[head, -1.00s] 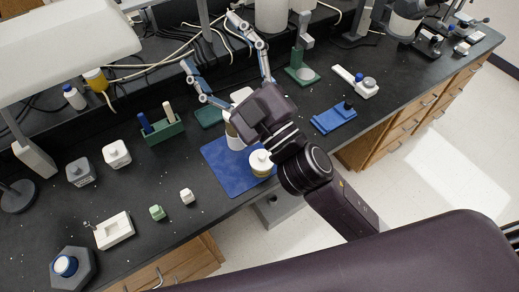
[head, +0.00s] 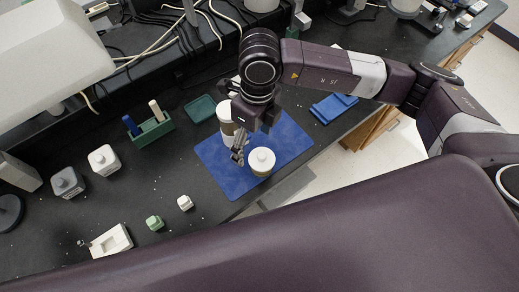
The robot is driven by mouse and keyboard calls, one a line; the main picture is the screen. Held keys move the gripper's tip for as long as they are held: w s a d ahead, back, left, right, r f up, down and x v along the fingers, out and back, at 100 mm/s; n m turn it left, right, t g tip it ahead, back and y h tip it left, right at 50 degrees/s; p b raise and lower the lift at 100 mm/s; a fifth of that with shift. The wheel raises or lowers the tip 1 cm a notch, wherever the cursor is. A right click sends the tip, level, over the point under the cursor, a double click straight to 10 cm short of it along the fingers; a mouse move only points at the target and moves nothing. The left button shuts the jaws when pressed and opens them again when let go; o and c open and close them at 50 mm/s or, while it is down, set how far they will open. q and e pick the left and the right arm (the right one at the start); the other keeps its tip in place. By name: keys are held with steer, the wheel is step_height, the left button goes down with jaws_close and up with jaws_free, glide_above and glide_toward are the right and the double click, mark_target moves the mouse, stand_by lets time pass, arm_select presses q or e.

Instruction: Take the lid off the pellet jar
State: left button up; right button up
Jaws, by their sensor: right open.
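A small jar with a white knobbed lid (head: 263,158), which looks like the pellet jar, stands upright on the blue mat (head: 225,176). The lid sits on it. My right gripper (head: 239,152) is open and empty, pointing down just left of the jar. I cannot tell whether its fingers touch the jar. A taller white and brown container (head: 226,122) stands behind the gripper, partly hidden by it. My left gripper is not in view.
A green tray (head: 200,109) and a green rack (head: 151,131) with a blue and a cream stick stand to the left. Two square bottles (head: 103,160) stand further left. A blue block (head: 333,107) lies right of the mat. The mat's right part is clear.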

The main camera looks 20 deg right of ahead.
mark_target(263, 155)
steer(key=shift+w+d+h, duration=0.4)
steer(key=shift+w+d, duration=0.05)
steer(key=shift+d, duration=0.4)
steer(key=shift+d+f, duration=0.2)
steer(key=shift+f, duration=0.1)
steer(key=f+p, duration=0.1)
steer(key=f, duration=0.1)
steer(key=s+f+p, duration=0.1)
steer(key=f, duration=0.1)
steer(key=f+p, duration=0.1)
steer(key=f, duration=0.1)
steer(key=shift+s+d, duration=0.15)
steer(key=shift+s, duration=0.15)
steer(key=shift+f, duration=0.5)
steer(key=shift+c, duration=0.3)
steer(key=c, duration=1)
